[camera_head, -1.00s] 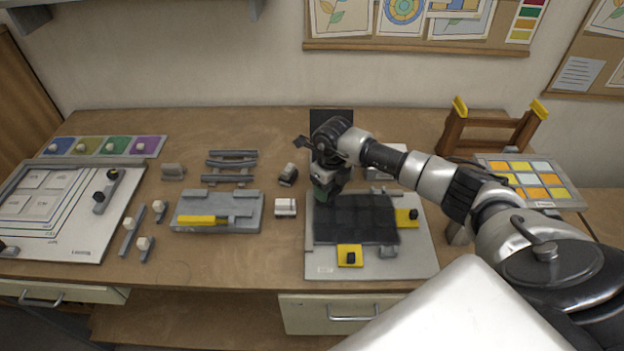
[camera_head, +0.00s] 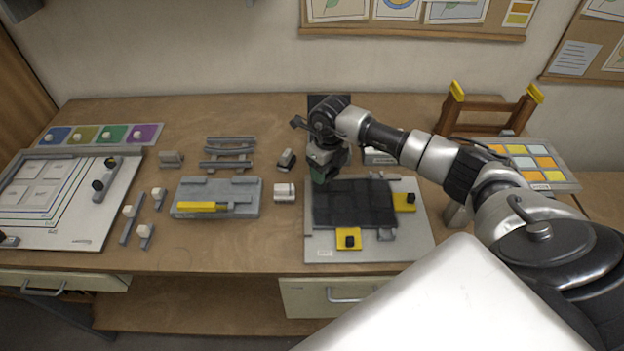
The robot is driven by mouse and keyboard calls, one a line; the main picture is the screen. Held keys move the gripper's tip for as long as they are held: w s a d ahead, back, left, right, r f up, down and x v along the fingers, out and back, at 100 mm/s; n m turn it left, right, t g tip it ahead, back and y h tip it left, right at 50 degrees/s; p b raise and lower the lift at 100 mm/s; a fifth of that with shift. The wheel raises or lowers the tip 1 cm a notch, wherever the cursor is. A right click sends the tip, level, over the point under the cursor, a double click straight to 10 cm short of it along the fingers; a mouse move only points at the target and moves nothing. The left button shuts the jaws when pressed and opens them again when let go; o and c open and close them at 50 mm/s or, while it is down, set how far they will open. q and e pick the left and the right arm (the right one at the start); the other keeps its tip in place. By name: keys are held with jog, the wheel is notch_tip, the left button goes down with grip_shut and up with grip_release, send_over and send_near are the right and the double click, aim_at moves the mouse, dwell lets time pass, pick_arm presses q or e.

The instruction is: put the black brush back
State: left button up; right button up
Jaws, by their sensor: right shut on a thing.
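My right gripper (camera_head: 322,172) points down at the back left corner of the grey board (camera_head: 415,240), beside a dark, nearly black panel (camera_head: 355,204). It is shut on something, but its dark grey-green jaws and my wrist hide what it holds. I cannot make out the black brush for certain in this view. A grey rack (camera_head: 242,189) with a yellow strip (camera_head: 202,207) stands to the left of the board. My left gripper is not in view.
Two yellow blocks (camera_head: 348,239) (camera_head: 404,202) with black knobs sit at the panel's edges. Several small white-knobbed tools (camera_head: 128,212) lie left of the rack. A white board (camera_head: 60,237) lies far left. A wooden stand (camera_head: 494,128) is back right.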

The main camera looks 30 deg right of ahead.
jog(key=s+a+b, duration=0.8)
jog(key=s+a, duration=0.1)
jog(key=s, duration=0.3)
jog(key=p, duration=0.3)
send_over(283, 235)
notch_tip(283, 235, down, 6)
notch_tip(283, 235, down, 4)
jog(key=shift+r+p, duration=0.2)
jog(key=shift+p, duration=0.75)
jog(key=shift+f, duration=0.3)
